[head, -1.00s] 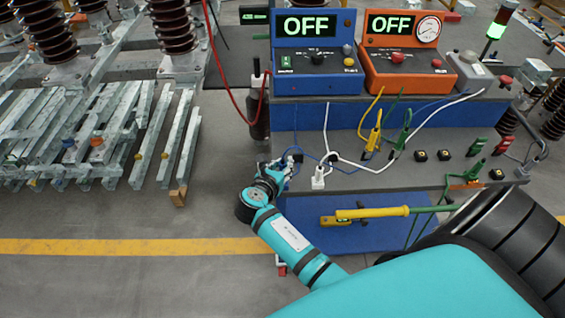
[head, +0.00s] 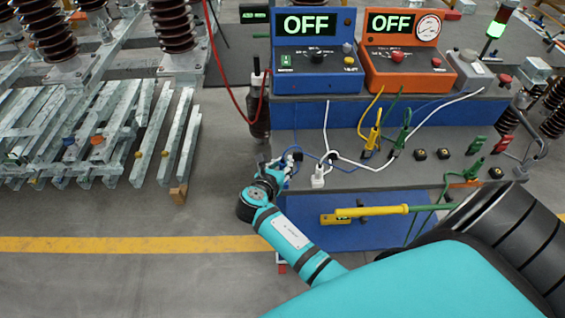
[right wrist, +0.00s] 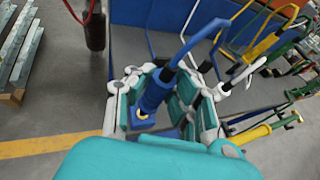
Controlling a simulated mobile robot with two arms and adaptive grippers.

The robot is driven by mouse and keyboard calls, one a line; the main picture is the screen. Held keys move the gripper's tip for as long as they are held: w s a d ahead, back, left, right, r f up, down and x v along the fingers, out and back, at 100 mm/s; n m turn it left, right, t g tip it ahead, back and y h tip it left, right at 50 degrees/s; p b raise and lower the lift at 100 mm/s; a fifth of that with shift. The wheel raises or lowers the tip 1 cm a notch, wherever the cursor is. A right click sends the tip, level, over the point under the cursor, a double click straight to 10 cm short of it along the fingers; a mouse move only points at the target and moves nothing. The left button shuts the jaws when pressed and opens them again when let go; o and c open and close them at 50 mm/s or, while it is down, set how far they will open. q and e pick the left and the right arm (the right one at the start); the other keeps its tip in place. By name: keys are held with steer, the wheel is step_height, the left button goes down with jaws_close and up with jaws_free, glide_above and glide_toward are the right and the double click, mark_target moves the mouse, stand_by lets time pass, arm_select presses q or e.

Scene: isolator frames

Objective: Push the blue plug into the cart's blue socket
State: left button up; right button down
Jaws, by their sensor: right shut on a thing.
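My right gripper (head: 276,170) is at the left end of the cart's grey shelf (head: 345,180) in the head view. In the right wrist view its teal and white fingers (right wrist: 160,97) are closed around the blue plug (right wrist: 153,92). A blue cable arches up from the plug's top. The plug is slightly tilted in that picture, and a brass-coloured part shows at its lower end, close to a blue block (right wrist: 140,123). I cannot tell whether that block is the blue socket or whether the plug is inside it. In the head view the gripper covers this area. My left gripper is not in view.
A white plug (head: 318,178) stands close right of the gripper, with yellow (head: 373,138) and green (head: 403,138) plugs farther right. Loose cables cross the shelf. Blue (head: 316,70) and orange (head: 405,72) consoles stand behind, both reading OFF.

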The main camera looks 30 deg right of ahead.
stand_by(0.7)
steer(key=shift+p, duration=0.4)
steer(key=shift+p, duration=0.4)
stand_by(0.3)
steer(key=shift+f+b, duration=0.65)
steer(key=shift+f, duration=0.8)
steer(key=c, duration=1.2)
jaws_free()
steer(key=shift+o, duration=0.2)
steer(key=shift+a, duration=0.1)
steer(key=v, duration=1.2)
